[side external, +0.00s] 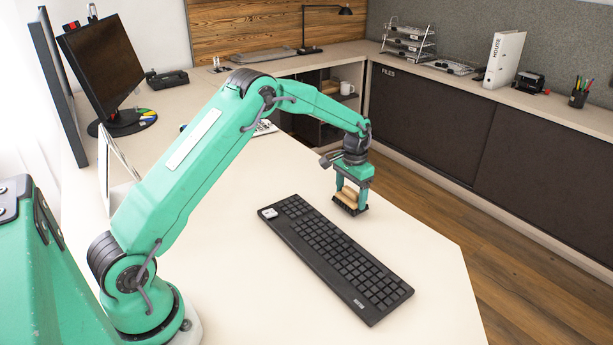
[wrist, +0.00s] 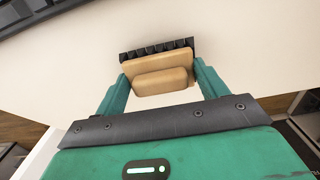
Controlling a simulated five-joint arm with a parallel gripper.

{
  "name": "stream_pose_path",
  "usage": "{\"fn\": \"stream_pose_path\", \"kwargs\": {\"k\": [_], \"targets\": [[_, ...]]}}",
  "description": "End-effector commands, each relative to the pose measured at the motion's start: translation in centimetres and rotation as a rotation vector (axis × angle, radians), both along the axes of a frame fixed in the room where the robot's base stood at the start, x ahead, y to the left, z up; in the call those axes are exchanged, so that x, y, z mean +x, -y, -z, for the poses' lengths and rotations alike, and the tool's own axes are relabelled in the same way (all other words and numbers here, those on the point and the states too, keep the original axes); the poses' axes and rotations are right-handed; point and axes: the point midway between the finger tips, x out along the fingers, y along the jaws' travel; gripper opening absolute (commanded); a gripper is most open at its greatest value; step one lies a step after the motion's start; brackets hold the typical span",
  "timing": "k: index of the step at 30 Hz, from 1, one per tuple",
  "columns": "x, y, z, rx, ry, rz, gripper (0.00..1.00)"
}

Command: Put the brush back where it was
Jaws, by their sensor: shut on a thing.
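The brush has a tan wooden body and black bristles. In the side external view the brush (side external: 347,198) is upright with its bristles down, just beyond the keyboard's far long edge. My gripper (side external: 352,188) is above it, pointing down and shut on the wooden body. In the wrist view the brush (wrist: 160,75) sits between the two green fingers of my gripper (wrist: 160,85), with the bristles at the far side. The bristles are at or very near the desk top; I cannot tell whether they touch.
A black keyboard (side external: 336,255) lies diagonally on the cream desk (side external: 250,290), close to the brush; its edge shows in the wrist view (wrist: 45,12). The desk edge is to the right of the brush. A monitor (side external: 97,65) stands at the back left.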

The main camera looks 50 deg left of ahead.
Motion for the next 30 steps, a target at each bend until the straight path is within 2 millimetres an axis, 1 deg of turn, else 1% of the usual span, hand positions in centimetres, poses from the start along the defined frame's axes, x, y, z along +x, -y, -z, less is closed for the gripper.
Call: {"fn": "stream_pose_path", "kwargs": {"k": [1, 4, 17, 18, 20, 21, 30], "targets": [[-0.03, 0.02, 0.61, 0.0, -0.001, 0.0, 0.51], [-0.03, 0.02, 1.14, 0.0, -0.001, 0.0, 0.51], [-0.01, 0.02, 1.5, 0.0, 0.0, 0.0, 0.51], [-0.01, 0.02, 1.49, 0.0, 0.001, 0.0, 0.78], [-0.01, 0.02, 1.48, 0.0, 0.0, 0.0, 0.9], [-0.01, 0.02, 1.48, 0.0, 0.0, 0.0, 0.94], [-0.01, 0.02, 1.42, 0.0, 0.0, 0.0, 0.94]]}}
